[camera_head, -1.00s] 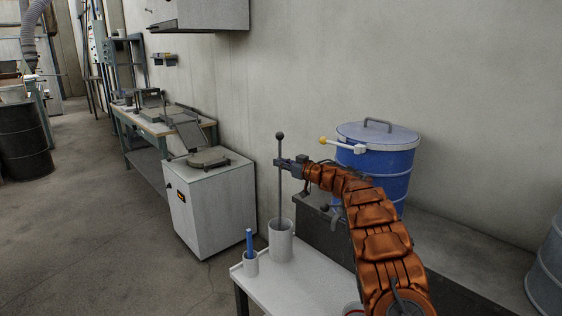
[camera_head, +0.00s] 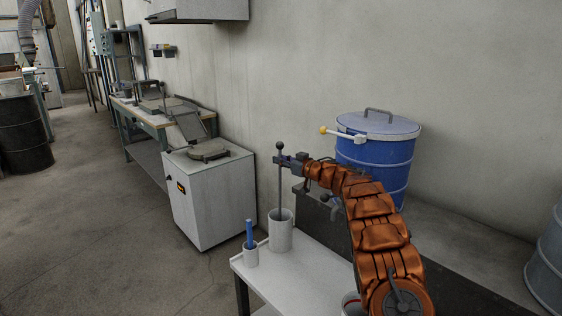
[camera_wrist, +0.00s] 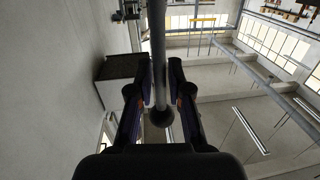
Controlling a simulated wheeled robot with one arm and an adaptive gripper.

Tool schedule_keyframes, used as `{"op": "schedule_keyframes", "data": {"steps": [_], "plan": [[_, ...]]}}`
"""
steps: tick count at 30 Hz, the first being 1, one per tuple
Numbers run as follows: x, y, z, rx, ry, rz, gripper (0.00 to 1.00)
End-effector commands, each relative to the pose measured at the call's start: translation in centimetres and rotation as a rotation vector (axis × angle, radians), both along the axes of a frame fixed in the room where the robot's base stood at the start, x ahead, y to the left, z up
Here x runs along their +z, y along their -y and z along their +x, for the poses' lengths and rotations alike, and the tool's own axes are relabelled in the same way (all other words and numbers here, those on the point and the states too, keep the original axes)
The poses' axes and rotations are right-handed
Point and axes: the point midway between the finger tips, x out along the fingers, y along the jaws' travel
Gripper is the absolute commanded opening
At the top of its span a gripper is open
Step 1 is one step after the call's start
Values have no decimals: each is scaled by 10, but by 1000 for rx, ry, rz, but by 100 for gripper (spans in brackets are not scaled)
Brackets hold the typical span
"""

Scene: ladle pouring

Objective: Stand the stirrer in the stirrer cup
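The stirrer (camera_head: 281,183) is a thin grey rod with a dark ball at its top. It stands nearly upright, its lower end inside the tall pale stirrer cup (camera_head: 281,238) and hidden by the wall. My gripper (camera_head: 279,158) is around the rod a little below the ball. In the wrist view, the rod (camera_wrist: 158,55) runs between the two fingers (camera_wrist: 160,75), with a narrow gap showing on each side, so the fingers look open.
A smaller white cup (camera_head: 251,260) with blue sticks (camera_head: 249,233) stands left of the stirrer cup on the white table (camera_head: 303,280). A blue lidded drum (camera_head: 375,163) stands behind my arm. A white cabinet (camera_head: 213,197) is at the left.

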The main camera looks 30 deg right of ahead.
Motion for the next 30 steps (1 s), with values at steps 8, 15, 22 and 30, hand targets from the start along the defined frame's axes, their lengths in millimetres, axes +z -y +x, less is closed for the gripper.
{"op": "schedule_keyframes", "data": {"steps": [8,15,22,30], "plan": [[0,0,0,0,-1,0,40],[-1,0,-1,0,-2,-1,40],[1,3,-13,1,-3,-2,40],[2,11,-41,-2,-3,-1,40]]}}
